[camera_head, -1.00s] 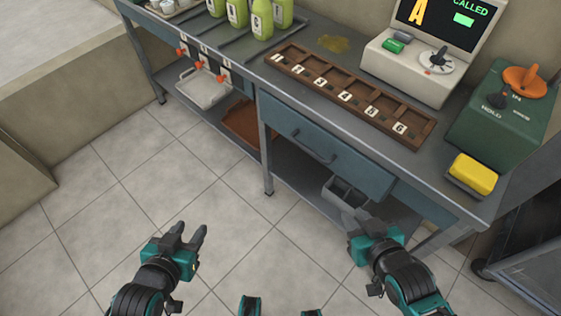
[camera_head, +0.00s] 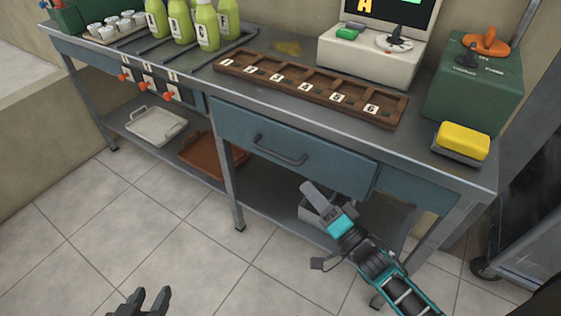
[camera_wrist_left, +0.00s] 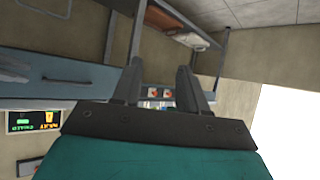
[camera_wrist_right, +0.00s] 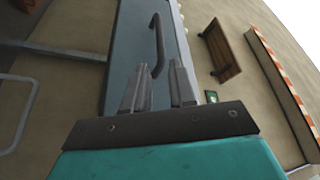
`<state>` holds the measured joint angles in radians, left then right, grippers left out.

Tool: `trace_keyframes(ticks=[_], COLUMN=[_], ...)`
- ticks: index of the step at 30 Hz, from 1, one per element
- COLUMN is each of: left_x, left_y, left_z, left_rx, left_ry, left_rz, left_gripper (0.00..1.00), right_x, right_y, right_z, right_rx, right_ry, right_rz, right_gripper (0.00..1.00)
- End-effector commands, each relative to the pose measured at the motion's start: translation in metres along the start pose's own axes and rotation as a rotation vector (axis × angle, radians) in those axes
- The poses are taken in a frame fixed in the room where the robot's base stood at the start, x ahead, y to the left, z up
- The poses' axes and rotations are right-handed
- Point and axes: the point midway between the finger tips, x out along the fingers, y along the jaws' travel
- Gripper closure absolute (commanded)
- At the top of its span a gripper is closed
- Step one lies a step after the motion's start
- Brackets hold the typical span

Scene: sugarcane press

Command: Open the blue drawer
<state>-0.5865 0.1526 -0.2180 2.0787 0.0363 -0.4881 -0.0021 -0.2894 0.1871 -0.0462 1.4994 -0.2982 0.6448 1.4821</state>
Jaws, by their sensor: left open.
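The blue drawer (camera_head: 330,165) is under the metal worktop, with a dark bar handle (camera_head: 278,152) on its front. No inside of the drawer shows, and it looks closed. My right gripper (camera_head: 312,192) is open and empty, below and right of the handle in the head view. In the right wrist view the drawer front (camera_wrist_right: 130,45) and the handle (camera_wrist_right: 157,45) lie ahead of the parted right fingertips (camera_wrist_right: 158,75), apart from them. My left gripper (camera_head: 142,298) is open and empty, low over the floor. The left wrist view shows the drawer front (camera_wrist_left: 60,72) off to the left.
A wooden numbered rack (camera_head: 310,88), a white console (camera_head: 368,62), a green control box (camera_head: 475,95) and a yellow sponge (camera_head: 463,140) stand on the worktop. A table leg (camera_head: 230,185) stands left of the drawer. The floor in front is clear.

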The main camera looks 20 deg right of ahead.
Motion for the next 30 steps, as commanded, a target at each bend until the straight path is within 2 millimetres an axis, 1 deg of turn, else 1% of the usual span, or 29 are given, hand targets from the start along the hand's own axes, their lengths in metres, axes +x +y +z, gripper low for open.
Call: trace_keyframes(ticks=[9,12,15,18,21,30], left_x=[0.005,0.006,0.007,0.009,0.009,0.009], left_y=[0.001,0.002,0.004,0.005,0.007,0.007], left_z=[0.009,0.009,0.009,0.011,0.012,0.008], left_rx=[-0.001,-0.002,-0.004,-0.009,-0.014,-0.014], left_ry=[-0.011,-0.005,-0.004,-0.010,-0.013,-0.005], left_rz=[0.005,0.008,0.011,0.014,0.016,0.017], left_gripper=[0.57,0.57,0.57,0.57,0.57,0.57], right_x=[0.065,0.084,0.099,0.109,0.115,0.117], right_y=[0.000,0.001,0.000,0.000,0.000,0.000], right_z=[0.000,0.001,0.001,0.001,0.001,0.000], right_rx=[-0.002,-0.001,-0.002,-0.002,-0.001,-0.001], right_ry=[0.003,0.003,0.002,0.001,0.000,0.000], right_rz=[-0.003,-0.001,-0.001,0.001,0.001,0.002], right_gripper=[0.75,0.75,0.75,0.75,0.75,0.75])
